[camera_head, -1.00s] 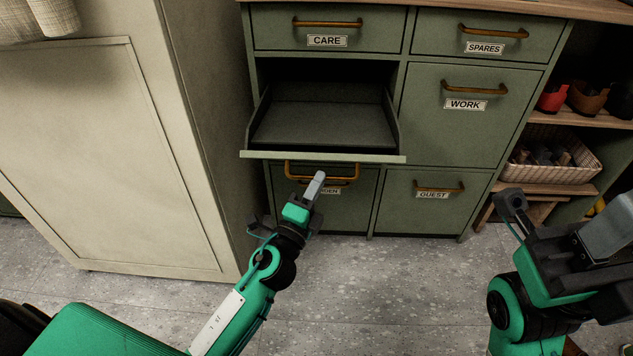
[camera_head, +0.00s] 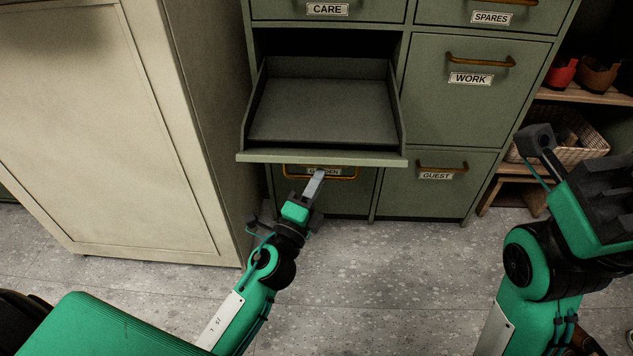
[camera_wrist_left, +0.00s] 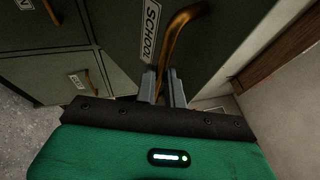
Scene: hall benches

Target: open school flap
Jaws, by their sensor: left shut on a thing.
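The school flap (camera_head: 322,158) is a green front with side walls and a dark tray-like inside, standing well out from the cabinet between the CARE and garden fronts. Its SCHOOL label (camera_wrist_left: 149,32) shows in the left wrist view; its face is hidden from the head. My left gripper (camera_head: 318,178) is at the flap's brass handle (camera_head: 345,178), under its front edge. In the left wrist view its fingers (camera_wrist_left: 164,88) are shut on the handle's end.
The garden front (camera_head: 350,195) is partly hidden below the flap. WORK (camera_head: 470,110) and GUEST (camera_head: 435,195) fronts are closed at the right. A pale cabinet (camera_head: 100,130) stands close at the left. A shelf with a basket (camera_head: 580,154) is at the right. Grey floor is clear in front.

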